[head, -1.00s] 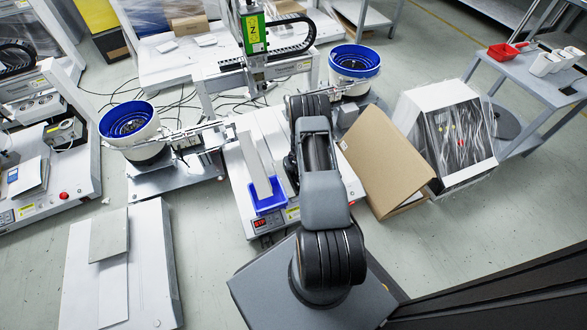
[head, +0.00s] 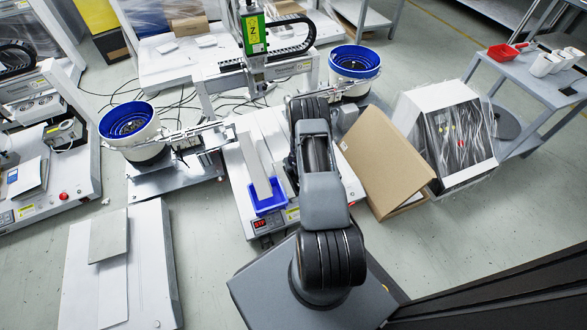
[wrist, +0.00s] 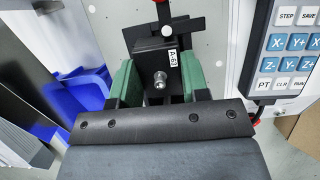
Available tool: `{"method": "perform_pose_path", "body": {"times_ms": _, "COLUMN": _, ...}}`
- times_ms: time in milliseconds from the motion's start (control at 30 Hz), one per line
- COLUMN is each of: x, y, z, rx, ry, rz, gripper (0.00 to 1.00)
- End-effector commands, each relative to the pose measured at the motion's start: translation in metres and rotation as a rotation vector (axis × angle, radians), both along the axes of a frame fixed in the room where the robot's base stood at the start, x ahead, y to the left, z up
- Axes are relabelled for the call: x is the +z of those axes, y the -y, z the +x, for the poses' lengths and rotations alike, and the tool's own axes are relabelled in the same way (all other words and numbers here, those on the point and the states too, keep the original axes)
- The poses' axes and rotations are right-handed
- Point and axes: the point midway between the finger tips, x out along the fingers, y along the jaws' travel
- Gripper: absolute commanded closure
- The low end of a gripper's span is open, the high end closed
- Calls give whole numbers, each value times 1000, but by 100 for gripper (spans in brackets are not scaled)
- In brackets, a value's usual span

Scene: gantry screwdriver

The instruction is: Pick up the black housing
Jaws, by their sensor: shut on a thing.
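In the head view my own arm hides the gripper and the housing.
A blue bin (wrist: 75,95) lies left of the gripper in the wrist view and also shows on the machine base in the head view (head: 268,202). A keypad panel (wrist: 290,50) is close on the right. A cardboard sheet (head: 383,160) leans right of my arm.

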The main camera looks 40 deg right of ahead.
Motion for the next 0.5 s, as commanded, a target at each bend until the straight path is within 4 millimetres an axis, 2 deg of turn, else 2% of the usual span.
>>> {"method": "perform_pose_path", "body": {"times_ms": 167, "x": 2, "y": 0, "z": 0, "rx": 0, "ry": 1, "rz": 0, "gripper": 85}}
{"method": "perform_pose_path", "body": {"times_ms": 267, "x": 11, "y": 0, "z": 1, "rx": 0, "ry": 1, "rz": 0, "gripper": 85}}
{"method": "perform_pose_path", "body": {"times_ms": 500, "x": 56, "y": 0, "z": 1, "rx": 1, "ry": 2, "rz": -1, "gripper": 85}}
